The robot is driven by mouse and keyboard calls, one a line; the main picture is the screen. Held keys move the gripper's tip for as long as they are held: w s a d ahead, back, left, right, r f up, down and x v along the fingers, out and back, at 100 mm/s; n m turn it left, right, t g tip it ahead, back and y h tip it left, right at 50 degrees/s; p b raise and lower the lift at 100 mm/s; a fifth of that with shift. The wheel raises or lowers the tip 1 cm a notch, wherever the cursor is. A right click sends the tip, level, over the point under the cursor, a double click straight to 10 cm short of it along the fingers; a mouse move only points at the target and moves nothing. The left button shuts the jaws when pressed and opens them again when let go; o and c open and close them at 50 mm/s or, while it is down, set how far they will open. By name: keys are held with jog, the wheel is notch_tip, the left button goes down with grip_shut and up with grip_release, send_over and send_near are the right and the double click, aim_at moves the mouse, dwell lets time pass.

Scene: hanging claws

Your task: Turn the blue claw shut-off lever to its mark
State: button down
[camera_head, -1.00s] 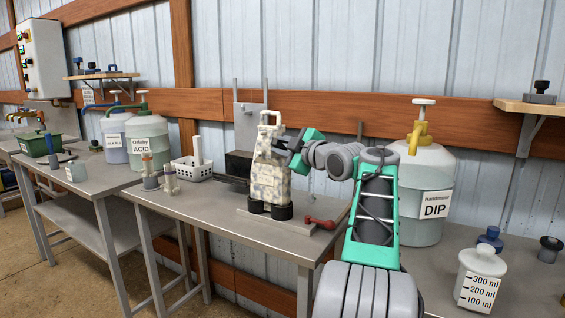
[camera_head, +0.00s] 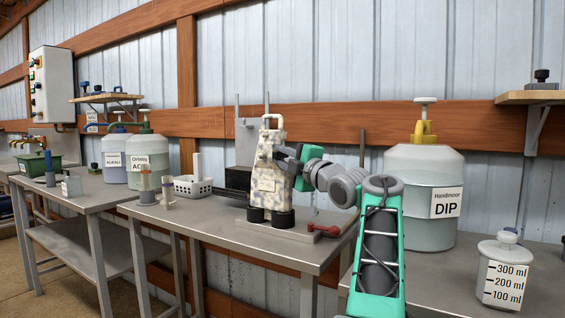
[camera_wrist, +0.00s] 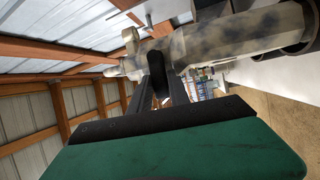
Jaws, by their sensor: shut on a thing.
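A tall cream-and-grey mottled unit (camera_head: 268,178) with a loop handle on top stands upright on the near table, on a flat base. My gripper (camera_head: 285,156) is at its upper right side. In the wrist view the mottled body (camera_wrist: 225,38) lies across the top, and my gripper (camera_wrist: 165,85) is shut on a dark part (camera_wrist: 157,72) beside it. No blue claw or blue lever can be made out clearly; the fingers cover the grasped part. No mark can be made out.
A red handle (camera_head: 325,230) sits at the base's right end. A white basket (camera_head: 192,187) and two small cylinders (camera_head: 147,187) stand to the left. A large DIP container (camera_head: 425,185) and a measuring jug (camera_head: 503,275) stand right of my arm. Bare table lies in front of the unit.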

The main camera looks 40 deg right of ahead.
dwell(0.3)
jog(key=c, duration=1.3)
grip_release()
jog(key=s+f, duration=0.1)
jog(key=s, duration=0.6)
jog(key=shift+s+a+f, duration=0.2)
jog(key=shift+s+a, duration=0.1)
jog(key=shift+s, duration=0.05)
